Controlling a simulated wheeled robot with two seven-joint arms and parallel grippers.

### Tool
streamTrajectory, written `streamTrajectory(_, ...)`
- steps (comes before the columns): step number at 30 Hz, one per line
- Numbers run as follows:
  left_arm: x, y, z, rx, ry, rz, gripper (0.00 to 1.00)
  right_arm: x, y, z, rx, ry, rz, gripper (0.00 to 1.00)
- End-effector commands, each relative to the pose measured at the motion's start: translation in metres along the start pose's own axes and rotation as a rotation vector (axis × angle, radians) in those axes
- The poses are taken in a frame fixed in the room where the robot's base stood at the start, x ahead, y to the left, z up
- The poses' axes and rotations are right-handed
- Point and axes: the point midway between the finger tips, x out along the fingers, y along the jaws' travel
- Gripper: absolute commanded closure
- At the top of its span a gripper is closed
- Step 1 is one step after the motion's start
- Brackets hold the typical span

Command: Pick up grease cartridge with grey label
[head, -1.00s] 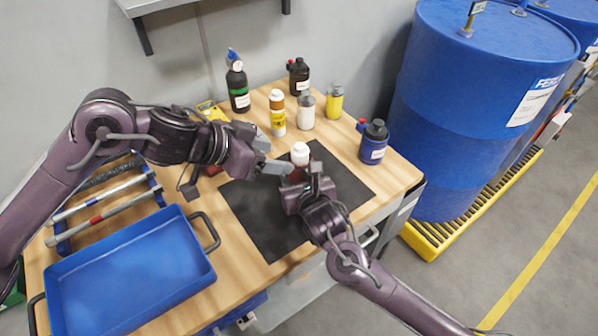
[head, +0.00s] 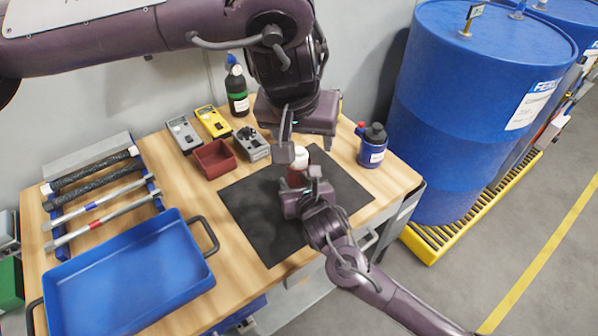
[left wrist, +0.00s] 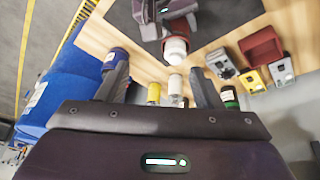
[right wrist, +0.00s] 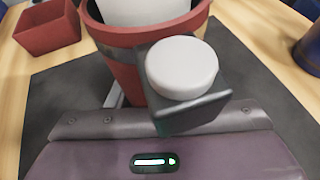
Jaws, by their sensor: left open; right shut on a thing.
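In the left wrist view a white cylinder (left wrist: 175,86) and a yellow one (left wrist: 153,92) stand between and beyond the fingers of my left gripper (left wrist: 160,82). I cannot read which has the grey label. In the head view my left gripper (head: 289,148) and arm hide most of them. It is open and empty. My right gripper (head: 308,190) is shut on a red container with a white top (head: 299,166) above the black mat.
A blue jug (head: 373,146) stands right of the mat (head: 255,215). A green-labelled bottle (head: 237,90), a red bin (head: 214,158) and meters (head: 213,122) stand on the left and back. A blue tray (head: 130,275) is front left. A blue drum (head: 470,110) stands at right.

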Motion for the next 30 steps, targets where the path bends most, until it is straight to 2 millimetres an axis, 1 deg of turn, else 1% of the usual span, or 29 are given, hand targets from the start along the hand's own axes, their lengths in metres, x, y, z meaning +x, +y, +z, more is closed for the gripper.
streamTrajectory(1,-0.004,-0.004,-0.003,-0.024,0.010,-0.033,0.40,0.000,-0.001,-0.001,0.000,0.001,-0.001,0.80)
streamTrajectory(4,-0.007,-0.010,-0.007,-0.068,0.021,-0.072,0.40,0.000,-0.001,-0.001,0.000,0.001,-0.001,0.80)
streamTrajectory(7,-0.002,-0.014,-0.008,-0.087,0.023,-0.089,0.40,0.000,-0.001,-0.001,0.000,0.001,-0.001,0.80)
streamTrajectory(15,0.043,-0.018,-0.009,-0.091,0.020,-0.088,0.40,0.000,0.000,0.000,0.000,0.000,-0.001,0.80)
streamTrajectory(18,0.054,-0.019,-0.010,-0.089,0.023,-0.089,0.40,0.000,0.000,0.000,0.000,0.000,-0.001,0.80)
streamTrajectory(23,0.064,-0.021,-0.012,-0.090,0.024,-0.089,0.40,0.000,0.000,0.000,0.000,0.000,-0.001,0.80)
streamTrajectory(30,0.097,-0.027,-0.019,-0.088,0.023,-0.090,0.40,0.000,0.000,0.000,0.000,0.000,0.000,0.80)
